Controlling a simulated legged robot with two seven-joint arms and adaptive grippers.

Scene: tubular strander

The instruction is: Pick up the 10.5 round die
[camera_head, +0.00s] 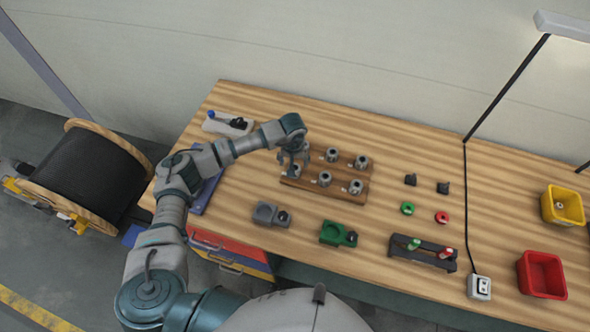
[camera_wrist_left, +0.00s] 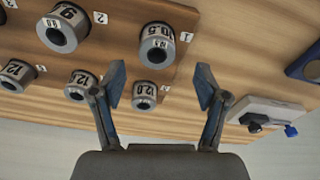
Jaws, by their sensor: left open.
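The 10.5 round die (camera_wrist_left: 158,45) is a grey ring with a dark bore, labelled 10.5. It stands on the wooden die rack (camera_wrist_left: 115,20) by label 1. In the head view the die (camera_head: 293,171) is at the rack's front left, partly hidden by my gripper. My left gripper (camera_head: 293,157) is over the left end of the rack. In the wrist view the left gripper (camera_wrist_left: 160,82) is open and empty, and the 10.5 die lies beyond its fingertips, roughly centred between them. My right gripper is not in view.
The 12.0 die (camera_wrist_left: 144,94) stands close behind, near a finger. Other dies (camera_head: 324,178) fill the rack. A grey holder (camera_head: 270,214) and a green holder (camera_head: 337,233) stand in front. A yellow bin (camera_head: 562,205) and a red bin (camera_head: 541,274) are at right.

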